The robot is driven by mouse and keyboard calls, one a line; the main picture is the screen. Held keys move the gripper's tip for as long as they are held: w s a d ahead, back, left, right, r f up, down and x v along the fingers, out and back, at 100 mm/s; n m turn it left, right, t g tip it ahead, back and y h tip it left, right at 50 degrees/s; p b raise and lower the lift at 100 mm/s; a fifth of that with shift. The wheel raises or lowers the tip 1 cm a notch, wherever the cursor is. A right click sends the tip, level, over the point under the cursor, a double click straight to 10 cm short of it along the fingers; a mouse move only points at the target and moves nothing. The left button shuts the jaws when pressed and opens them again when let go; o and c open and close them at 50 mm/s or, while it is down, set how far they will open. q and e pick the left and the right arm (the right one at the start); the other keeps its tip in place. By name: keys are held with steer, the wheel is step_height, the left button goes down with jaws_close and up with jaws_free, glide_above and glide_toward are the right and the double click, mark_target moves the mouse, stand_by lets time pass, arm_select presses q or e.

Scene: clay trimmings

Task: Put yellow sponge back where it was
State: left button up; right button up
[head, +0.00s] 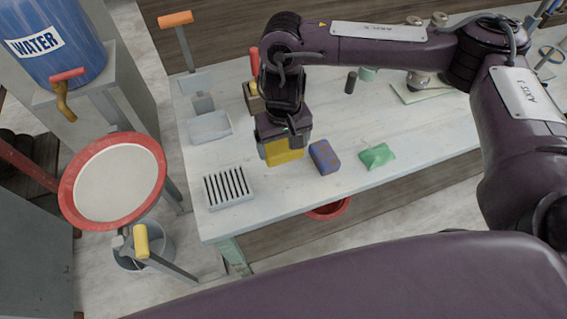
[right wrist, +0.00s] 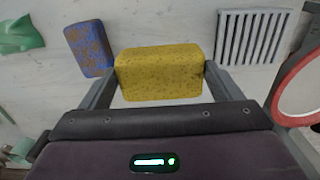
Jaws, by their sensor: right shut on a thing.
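The yellow sponge (head: 285,153) is a speckled block below my right gripper (head: 283,140) in the head view. In the right wrist view, the sponge (right wrist: 160,72) sits between the two fingers of my right gripper (right wrist: 160,78), which is shut on it. It is over the pale table (head: 285,198), between the slatted white rack and a blue-brown sponge. Whether it touches the tabletop is hard to tell. No left gripper shows in either view.
The slatted rack (head: 229,188) is at the table's left front. The blue-brown sponge (head: 324,157) and a green crumpled piece (head: 377,156) lie to the right. A grey tray (head: 209,127) stands behind. A red-rimmed basin (head: 115,181) is off the table's left edge.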

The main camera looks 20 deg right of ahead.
mark_target(284, 147)
step_height(284, 147, down, 5)
steer(key=shift+a+b, duration=0.1)
steer(key=shift+b, duration=0.3)
steer(key=shift+f, duration=0.25)
step_height(284, 147, down, 4)
steer(key=shift+r+b, duration=0.25)
steer(key=shift+b, duration=0.35)
steer(key=shift+w, duration=0.1)
steer(key=shift+f, duration=0.1)
steer(key=o, duration=0.7)
arm_select(q)
steer(key=shift+g, duration=0.3)
steer(key=s+a+f, duration=0.2)
steer(key=s, duration=0.1)
steer(key=shift+s+f, duration=0.1)
steer(key=shift+f, duration=0.2)
arm_select(e)
steer(key=shift+o, duration=0.9)
arm_select(q)
steer(key=shift+w+r+p, duration=0.2)
steer(key=shift+r+p, duration=0.9)
arm_select(e)
step_height(284, 147, up, 12)
steer(key=shift+r, duration=0.15)
